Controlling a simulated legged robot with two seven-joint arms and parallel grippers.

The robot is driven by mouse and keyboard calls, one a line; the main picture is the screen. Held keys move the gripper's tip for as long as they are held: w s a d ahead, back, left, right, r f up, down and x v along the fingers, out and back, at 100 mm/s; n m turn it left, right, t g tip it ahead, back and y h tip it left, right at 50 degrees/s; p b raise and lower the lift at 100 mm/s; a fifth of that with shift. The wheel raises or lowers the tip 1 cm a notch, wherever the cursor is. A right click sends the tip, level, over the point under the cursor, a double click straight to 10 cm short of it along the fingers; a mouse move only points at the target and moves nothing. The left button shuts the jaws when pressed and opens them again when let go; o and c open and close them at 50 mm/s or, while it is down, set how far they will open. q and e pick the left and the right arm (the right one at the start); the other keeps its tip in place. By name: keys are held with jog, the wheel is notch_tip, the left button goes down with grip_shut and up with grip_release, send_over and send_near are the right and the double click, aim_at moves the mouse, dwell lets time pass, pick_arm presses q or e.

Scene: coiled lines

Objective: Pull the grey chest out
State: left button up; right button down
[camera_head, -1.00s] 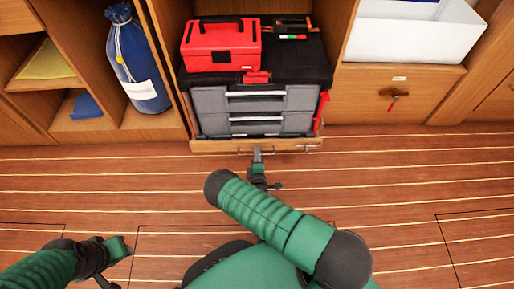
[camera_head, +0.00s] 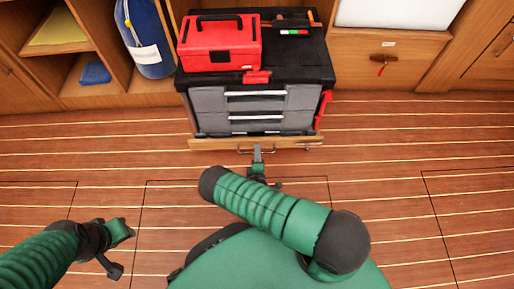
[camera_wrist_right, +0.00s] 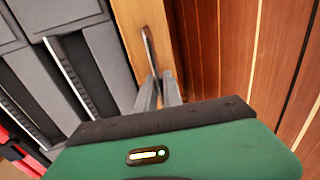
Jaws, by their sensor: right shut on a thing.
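The grey chest (camera_head: 255,108), with a black top and grey drawers, stands upright on a wooden pull-out tray (camera_head: 205,144). The tray juts out of the cabinet over the floor. A metal handle (camera_head: 240,151) is on its front edge; it also shows in the right wrist view (camera_wrist_right: 149,45). My right gripper (camera_head: 257,151) is shut on this handle, its fingers also showing in the right wrist view (camera_wrist_right: 160,88). My left gripper (camera_head: 124,231) is low at the left, apart from the chest; its fingers do not show clearly.
A red toolbox (camera_head: 219,45) and a small dark tray of tools (camera_head: 292,24) lie on the chest. Left is a shelf with a blue bag (camera_head: 147,38) and blue cloth (camera_head: 96,73). Right is a drawer with a key (camera_head: 381,64). The plank floor (camera_head: 400,140) is clear.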

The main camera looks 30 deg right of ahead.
jog(key=shift+s+f, duration=0.15)
jog(key=shift+s, duration=0.25)
jog(key=c, duration=1.5)
grip_release()
jog(key=shift+w, duration=0.1)
jog(key=shift+c, duration=0.2)
jog(key=shift+o, duration=0.2)
jog(key=shift+w, duration=0.1)
